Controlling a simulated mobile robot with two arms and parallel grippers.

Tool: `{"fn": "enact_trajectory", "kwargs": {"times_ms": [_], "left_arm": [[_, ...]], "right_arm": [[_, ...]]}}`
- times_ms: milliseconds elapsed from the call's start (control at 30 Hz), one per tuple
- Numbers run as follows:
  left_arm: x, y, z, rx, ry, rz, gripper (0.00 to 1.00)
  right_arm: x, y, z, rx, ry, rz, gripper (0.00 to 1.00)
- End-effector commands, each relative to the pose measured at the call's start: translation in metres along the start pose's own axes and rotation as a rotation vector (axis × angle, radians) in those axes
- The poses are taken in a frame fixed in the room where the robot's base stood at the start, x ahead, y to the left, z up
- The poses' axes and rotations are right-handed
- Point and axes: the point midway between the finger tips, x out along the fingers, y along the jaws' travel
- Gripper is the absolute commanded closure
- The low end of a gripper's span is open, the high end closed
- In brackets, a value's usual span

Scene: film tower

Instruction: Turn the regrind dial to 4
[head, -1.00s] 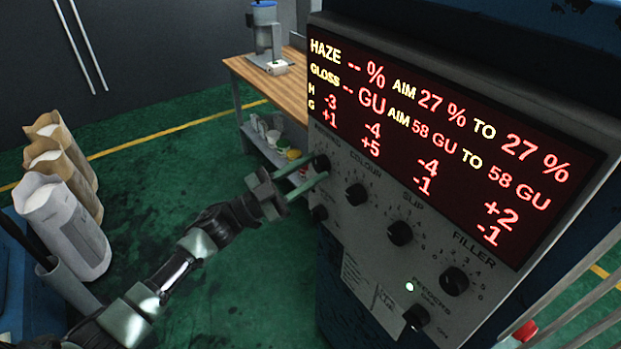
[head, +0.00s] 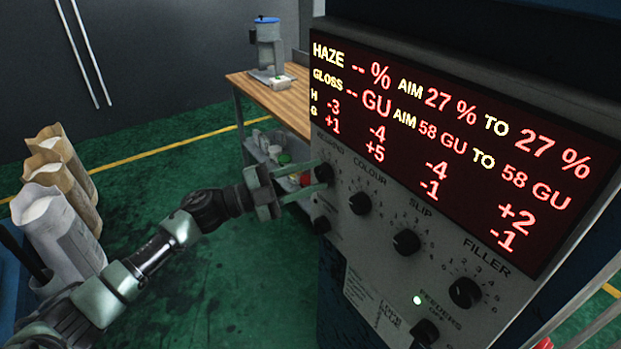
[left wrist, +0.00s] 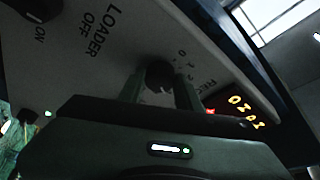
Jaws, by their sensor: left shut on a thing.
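The regrind dial (head: 323,173) is a black knob at the upper left of the control panel, under the red display. My left gripper (head: 305,181) reaches it from the left and is shut on it. In the left wrist view the dial (left wrist: 160,76) sits between the two fingers, with part of its printed scale showing beside it. The fingers and the angle hide which number the dial points to. My right gripper is not in view.
The colour dial (head: 360,203), slip dial (head: 407,242) and filler dial (head: 465,292) lie along the panel to the right. The loader switch (head: 321,225) is just below the regrind dial. A wooden bench (head: 285,103) stands behind.

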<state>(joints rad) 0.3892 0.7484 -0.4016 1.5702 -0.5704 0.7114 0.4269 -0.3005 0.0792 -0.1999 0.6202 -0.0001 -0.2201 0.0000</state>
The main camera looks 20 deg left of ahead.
Motion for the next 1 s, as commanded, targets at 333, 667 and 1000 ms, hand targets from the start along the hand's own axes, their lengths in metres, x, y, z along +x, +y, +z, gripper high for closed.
{"fn": "enact_trajectory", "kwargs": {"times_ms": [333, 667, 1000], "left_arm": [[0.000, 0.001, 0.000, 0.006, -0.001, 0.005, 1.00], [0.000, 0.001, 0.000, 0.005, 0.000, 0.004, 0.44], [-0.021, 0.004, 0.003, 0.005, -0.004, 0.005, 0.44]], "right_arm": [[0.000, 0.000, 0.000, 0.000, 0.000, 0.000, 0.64], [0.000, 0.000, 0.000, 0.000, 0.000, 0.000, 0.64], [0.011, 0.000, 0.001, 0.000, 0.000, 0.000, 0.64]]}}
